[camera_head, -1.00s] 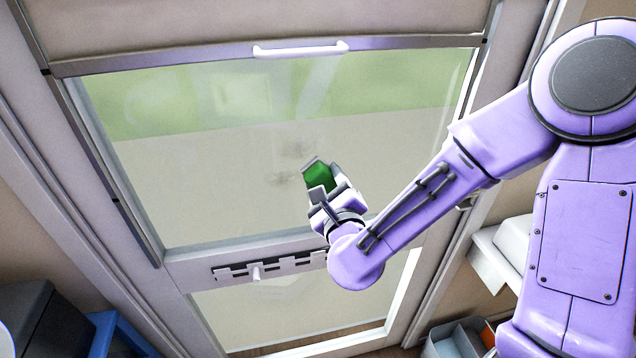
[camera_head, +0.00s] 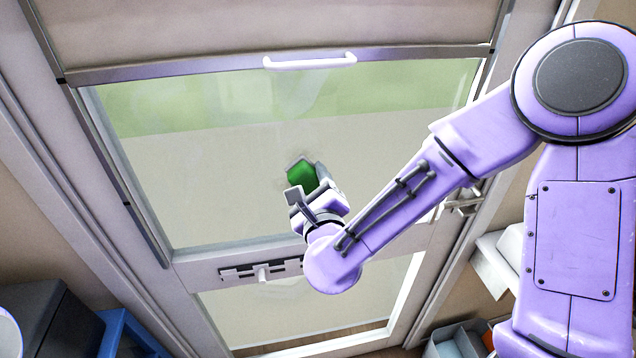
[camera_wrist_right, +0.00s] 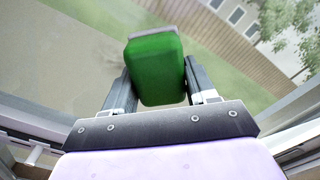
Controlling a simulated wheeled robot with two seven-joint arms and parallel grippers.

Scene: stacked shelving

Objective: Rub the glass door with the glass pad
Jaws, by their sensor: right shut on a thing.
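The glass door (camera_head: 200,190) stands in front of me, with a large upper pane in a pale frame. My right gripper (camera_head: 303,182) is at the middle of that pane, shut on the green glass pad (camera_head: 301,174). In the right wrist view the pad (camera_wrist_right: 156,68) sits between the two dark fingers of the gripper (camera_wrist_right: 158,85), with the pane beyond it. The pad is at or very near the glass; whether it touches cannot be told. The dark smudges seen earlier on the glass are mostly hidden behind the pad and gripper. My left gripper is not in view.
A blind with a white handle (camera_head: 310,62) hangs over the door's top. A latch plate (camera_head: 262,270) crosses the middle rail, and a door handle (camera_head: 462,203) is at the right. A dark box (camera_head: 60,320), a blue item (camera_head: 122,332) and a grey bin (camera_head: 455,342) stand low.

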